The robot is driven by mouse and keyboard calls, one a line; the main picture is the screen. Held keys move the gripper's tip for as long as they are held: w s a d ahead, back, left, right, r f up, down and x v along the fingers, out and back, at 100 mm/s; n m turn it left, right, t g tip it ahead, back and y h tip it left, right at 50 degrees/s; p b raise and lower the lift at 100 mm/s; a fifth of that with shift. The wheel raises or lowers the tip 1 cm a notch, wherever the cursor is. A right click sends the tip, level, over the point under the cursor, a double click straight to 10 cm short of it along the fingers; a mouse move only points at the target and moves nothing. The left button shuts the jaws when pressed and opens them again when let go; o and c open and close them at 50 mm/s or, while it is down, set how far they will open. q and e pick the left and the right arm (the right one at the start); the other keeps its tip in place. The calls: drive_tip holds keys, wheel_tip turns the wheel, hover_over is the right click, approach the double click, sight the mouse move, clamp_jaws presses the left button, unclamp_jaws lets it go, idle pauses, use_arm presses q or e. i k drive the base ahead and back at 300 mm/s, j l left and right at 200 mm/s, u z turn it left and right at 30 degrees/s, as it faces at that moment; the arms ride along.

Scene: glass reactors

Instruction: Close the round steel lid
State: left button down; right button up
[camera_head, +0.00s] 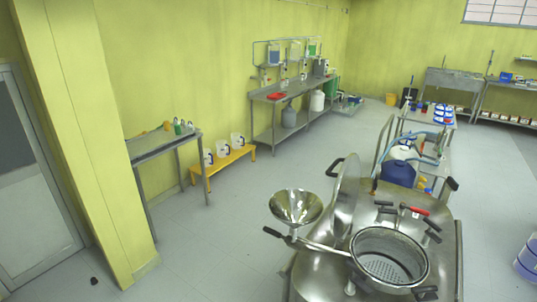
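The round steel lid (347,194) stands open and upright, nearly edge-on to me, at the back left of the round opening. The opening's steel rim (357,277) belongs to a steel vessel (318,268) at the lower right, with a perforated plate (385,268) visible inside. Several black-handled clamps stand around the vessel, and one handle is red (414,210). Neither of my grippers is in view, so I cannot see whether they are open or shut.
A steel funnel (296,205) rises at the vessel's left. A blue container (397,172) and a cluttered table (433,140) stand behind it. A side table (165,145) and a yellow bench (222,167) line the left wall. The floor between is clear.

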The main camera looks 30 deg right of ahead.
sight(346, 192)
drive_tip(key=i+j+z, duration=0.1)
drive_tip(key=i+z, duration=0.15)
drive_tip(key=z, duration=0.2)
drive_tip(key=i+j+z, duration=0.2)
drive_tip(key=z, duration=0.3)
drive_tip(key=i+j+z, duration=0.25)
drive_tip(key=z, duration=0.2)
drive_tip(key=i+j+z, duration=0.15)
drive_tip(key=j+z, duration=0.3)
drive_tip(key=i+j+z, duration=0.1)
drive_tip(key=j+z, duration=0.2)
drive_tip(key=z, duration=0.2)
